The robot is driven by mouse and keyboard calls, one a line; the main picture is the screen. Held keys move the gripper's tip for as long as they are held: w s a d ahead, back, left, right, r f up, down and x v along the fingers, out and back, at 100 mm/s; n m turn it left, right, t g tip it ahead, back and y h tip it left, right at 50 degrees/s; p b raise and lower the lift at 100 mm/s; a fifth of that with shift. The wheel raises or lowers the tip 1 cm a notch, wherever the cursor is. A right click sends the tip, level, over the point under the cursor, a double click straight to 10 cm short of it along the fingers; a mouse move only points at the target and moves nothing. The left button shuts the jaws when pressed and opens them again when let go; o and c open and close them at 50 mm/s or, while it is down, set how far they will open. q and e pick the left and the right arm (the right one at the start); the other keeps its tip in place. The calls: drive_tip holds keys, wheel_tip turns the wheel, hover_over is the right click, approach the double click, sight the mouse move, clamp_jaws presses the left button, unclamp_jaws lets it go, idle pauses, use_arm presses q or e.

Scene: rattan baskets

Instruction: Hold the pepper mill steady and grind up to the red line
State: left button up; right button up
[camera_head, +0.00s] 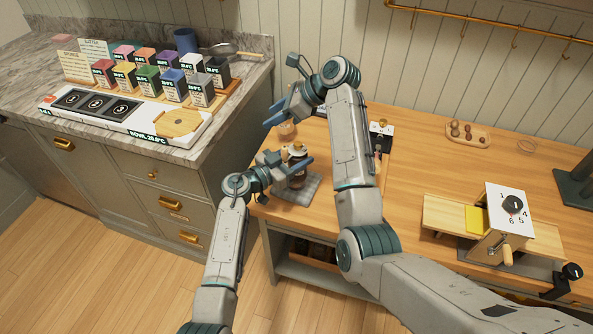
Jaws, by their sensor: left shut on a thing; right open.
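The pepper mill (297,155), dark with a lighter brown top, stands upright at the left end of the wooden counter, on a grey square pad (306,194). My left gripper (291,168) is shut on the pepper mill, with its fingers around the body from the left. My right gripper (275,113) is open and empty, above and slightly left of the mill, apart from it. A small round container (287,131) is behind the mill, partly hidden by my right gripper. I cannot make out the red line.
A white dial box (513,206) with a yellow block stands at the right of the wooden counter (420,150). A small wooden tray (468,132) lies at the back. Colored boxes (146,80) stand on the marble counter at left. The counter's middle is mostly clear.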

drive_tip(key=shift+d+r, duration=0.1)
drive_tip(key=v, duration=1.1)
drive_tip(key=shift+d+r, duration=0.2)
drive_tip(key=shift+d, duration=0.1)
drive_tip(key=shift+f, duration=0.1)
drive_tip(key=y, duration=0.5)
approach(285, 147)
drive_tip(key=a, duration=0.2)
drive_tip(key=x, duration=0.4)
drive_tip(key=f+x, duration=0.1)
drive_tip(key=x, duration=0.3)
drive_tip(key=shift+w+f, duration=0.1)
